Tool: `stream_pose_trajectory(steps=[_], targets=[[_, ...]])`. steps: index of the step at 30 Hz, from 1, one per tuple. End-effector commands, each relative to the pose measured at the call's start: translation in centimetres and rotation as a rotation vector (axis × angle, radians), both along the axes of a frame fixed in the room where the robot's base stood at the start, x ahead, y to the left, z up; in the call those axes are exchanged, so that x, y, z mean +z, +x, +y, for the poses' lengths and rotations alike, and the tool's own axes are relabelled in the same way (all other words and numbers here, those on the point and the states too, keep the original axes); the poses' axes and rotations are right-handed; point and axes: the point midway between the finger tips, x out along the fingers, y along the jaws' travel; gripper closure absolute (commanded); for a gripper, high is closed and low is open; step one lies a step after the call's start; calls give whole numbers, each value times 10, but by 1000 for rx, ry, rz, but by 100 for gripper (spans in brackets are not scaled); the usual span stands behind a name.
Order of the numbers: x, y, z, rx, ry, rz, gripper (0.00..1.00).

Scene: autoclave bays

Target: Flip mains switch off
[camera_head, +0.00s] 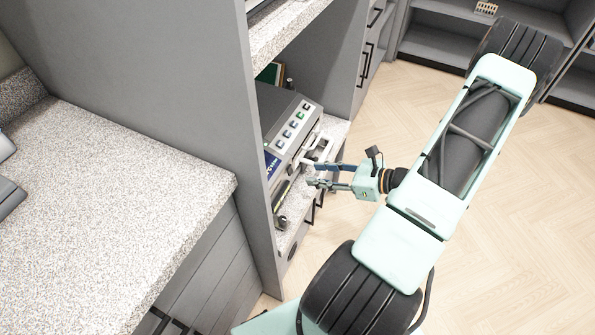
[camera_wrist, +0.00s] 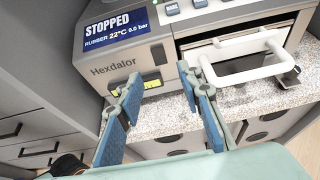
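The grey autoclave (camera_head: 288,140) stands in a bay at the left of the head view. In the wrist view its display (camera_wrist: 112,27) reads "STOPPED", "RUBBER", 22°C and 0.0 bar. Low on its front, below the "Hexdalor" lettering, is a small dark fitting with a yellow-green part (camera_wrist: 152,84), which looks like the mains switch; its position is unclear. My gripper (camera_head: 312,174) is open and empty in front of the autoclave. Its blue-padded fingers also show in the wrist view (camera_wrist: 160,74); the left fingertip partly covers the fitting. I cannot tell whether they touch.
A white bar handle (camera_wrist: 238,66) sticks out of the autoclave front, close to my right finger. The speckled worktop (camera_wrist: 262,97) lies below. A grey partition (camera_head: 200,90) stands left of the bay. The wooden floor (camera_head: 500,230) is open at right.

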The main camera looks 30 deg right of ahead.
Motion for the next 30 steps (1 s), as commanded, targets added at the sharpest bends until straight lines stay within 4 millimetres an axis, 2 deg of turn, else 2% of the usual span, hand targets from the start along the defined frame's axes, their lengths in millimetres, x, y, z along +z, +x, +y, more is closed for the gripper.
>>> stream_pose_trajectory(steps=[3,10,15,23,30], targets=[[-10,17,15,4,2,0,67],[-23,43,34,2,1,-2,67],[-26,50,39,1,0,0,67],[-27,51,40,0,0,0,67],[-26,51,40,0,-1,-1,92]])
